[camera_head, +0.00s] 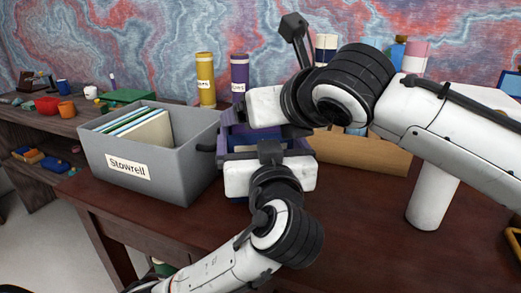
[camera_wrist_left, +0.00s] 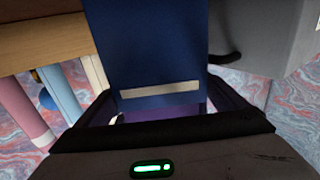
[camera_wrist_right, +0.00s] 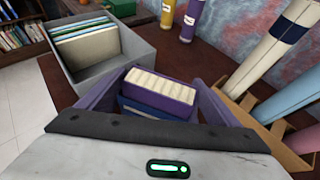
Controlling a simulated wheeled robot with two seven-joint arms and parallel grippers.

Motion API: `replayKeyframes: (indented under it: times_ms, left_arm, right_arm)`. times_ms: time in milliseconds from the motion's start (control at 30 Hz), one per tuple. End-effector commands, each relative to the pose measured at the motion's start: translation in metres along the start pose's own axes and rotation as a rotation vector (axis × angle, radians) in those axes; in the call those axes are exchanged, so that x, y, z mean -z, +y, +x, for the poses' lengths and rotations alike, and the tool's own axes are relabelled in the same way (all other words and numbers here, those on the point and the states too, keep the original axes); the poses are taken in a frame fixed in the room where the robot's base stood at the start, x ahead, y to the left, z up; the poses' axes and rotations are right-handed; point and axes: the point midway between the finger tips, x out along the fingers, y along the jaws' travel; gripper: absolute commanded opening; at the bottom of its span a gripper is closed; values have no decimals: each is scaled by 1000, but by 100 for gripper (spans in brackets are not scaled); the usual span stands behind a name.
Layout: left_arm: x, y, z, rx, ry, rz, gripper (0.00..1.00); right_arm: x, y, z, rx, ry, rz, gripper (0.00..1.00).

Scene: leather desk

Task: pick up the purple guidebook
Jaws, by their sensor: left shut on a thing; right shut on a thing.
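The purple guidebook (camera_wrist_right: 160,90) shows in the right wrist view, with a pale ribbed face toward the camera, between the fingers of my right gripper (camera_wrist_right: 166,78). A blue book (camera_wrist_right: 150,110) with a pale strip is directly against it. In the left wrist view the blue book (camera_wrist_left: 150,55) fills the space between the fingers of my left gripper (camera_wrist_left: 158,105), with a little purple below it. In the head view my left gripper (camera_head: 268,150) and right gripper (camera_head: 250,128) face each other closely, largely hiding both books. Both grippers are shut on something.
A grey bin labelled Stowrell (camera_head: 150,160) with several files stands left of the grippers. Yellow (camera_head: 206,80) and purple (camera_head: 240,75) cylinders stand behind. A wooden holder (camera_head: 360,155) is at the right. The desk front (camera_head: 350,220) is clear.

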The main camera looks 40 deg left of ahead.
Motion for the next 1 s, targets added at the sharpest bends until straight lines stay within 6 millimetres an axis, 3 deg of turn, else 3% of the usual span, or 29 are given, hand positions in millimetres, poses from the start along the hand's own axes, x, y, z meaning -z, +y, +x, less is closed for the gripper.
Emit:
replayKeyframes:
  times_ms: [267,500,700,1000]
  left_arm:
    - [0,0,0,1,-2,0,68]
    - [-1,0,0,2,-2,1,68]
    - [-1,0,0,2,-2,1,68]
    - [-1,0,0,2,-2,1,68]
  right_arm:
    - [-16,-1,-7,3,-6,-1,32]
    - [-59,0,-28,2,-7,-1,32]
    - [-85,0,-40,2,-5,-1,32]
    - [-92,0,-44,0,-3,-1,32]
